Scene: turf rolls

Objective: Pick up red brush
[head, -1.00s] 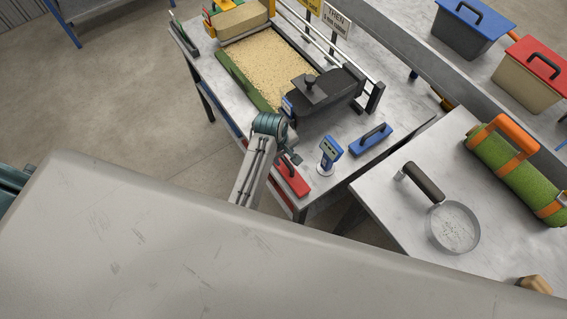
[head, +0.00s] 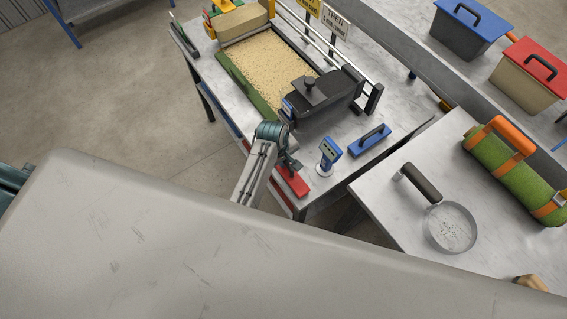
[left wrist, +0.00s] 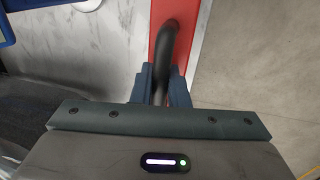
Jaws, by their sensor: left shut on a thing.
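The red brush (head: 292,184) lies at the near right edge of the metal table, long and flat with a dark raised handle. In the left wrist view its red body (left wrist: 187,28) runs along the table edge, and the black handle (left wrist: 168,48) rises toward me. My left gripper (head: 287,166) is over the brush; in the left wrist view its fingers (left wrist: 161,84) are shut on the handle. The arm hides part of the brush in the head view. I cannot tell whether the brush is clear of the table. My right gripper is not in view.
A blue-and-white display stand (head: 329,156) and a blue brush (head: 370,141) stand close by on the table. A seed-filled tray (head: 239,87) with a black hopper (head: 323,96) lies behind. A sieve (head: 450,228) and green turf roll (head: 512,170) sit on the right table.

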